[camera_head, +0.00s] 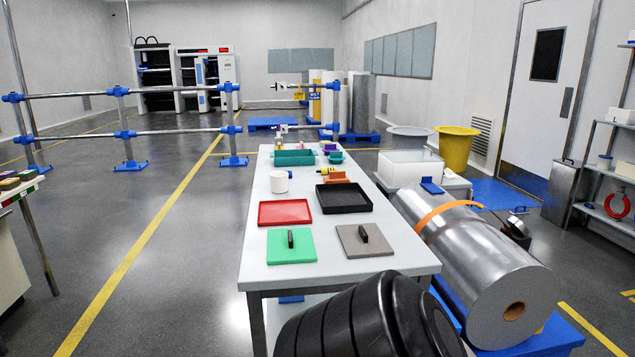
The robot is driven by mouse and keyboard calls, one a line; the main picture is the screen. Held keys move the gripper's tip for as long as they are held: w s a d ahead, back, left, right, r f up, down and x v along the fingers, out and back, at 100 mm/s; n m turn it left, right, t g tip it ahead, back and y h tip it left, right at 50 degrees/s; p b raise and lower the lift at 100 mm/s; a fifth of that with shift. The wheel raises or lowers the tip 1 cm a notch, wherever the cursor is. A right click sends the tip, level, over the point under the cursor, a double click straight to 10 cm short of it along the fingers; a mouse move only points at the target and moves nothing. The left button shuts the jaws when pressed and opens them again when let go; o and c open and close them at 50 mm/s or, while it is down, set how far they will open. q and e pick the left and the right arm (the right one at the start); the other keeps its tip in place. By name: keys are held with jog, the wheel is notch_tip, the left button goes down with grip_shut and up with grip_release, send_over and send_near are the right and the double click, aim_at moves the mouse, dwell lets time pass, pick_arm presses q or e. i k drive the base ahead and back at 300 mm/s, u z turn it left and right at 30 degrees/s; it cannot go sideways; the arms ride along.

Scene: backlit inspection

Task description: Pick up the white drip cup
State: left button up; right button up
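The white drip cup (279,181) stands upright on the long white table (348,268), left of the table's middle. It is a plain white cylinder and nothing touches it. A red tray (285,213) lies in front of it and a teal bin (295,158) stands behind it. Neither my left gripper nor my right gripper shows in the head view.
A black tray (344,198) lies right of the cup. A green panel (291,245) and a grey panel (365,240), both with black handles, lie at the near end. A large black ribbed object (365,318) covers part of the near edge.

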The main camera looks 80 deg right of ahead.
aim_at(279, 180)
jog(key=z, duration=1.75)
jog(key=i, duration=0.7)
jog(key=u, duration=0.9)
jog(key=i, duration=1.1)
jog(key=z, duration=0.7)
jog(key=i, duration=0.95)
jog(key=z, duration=0.9)
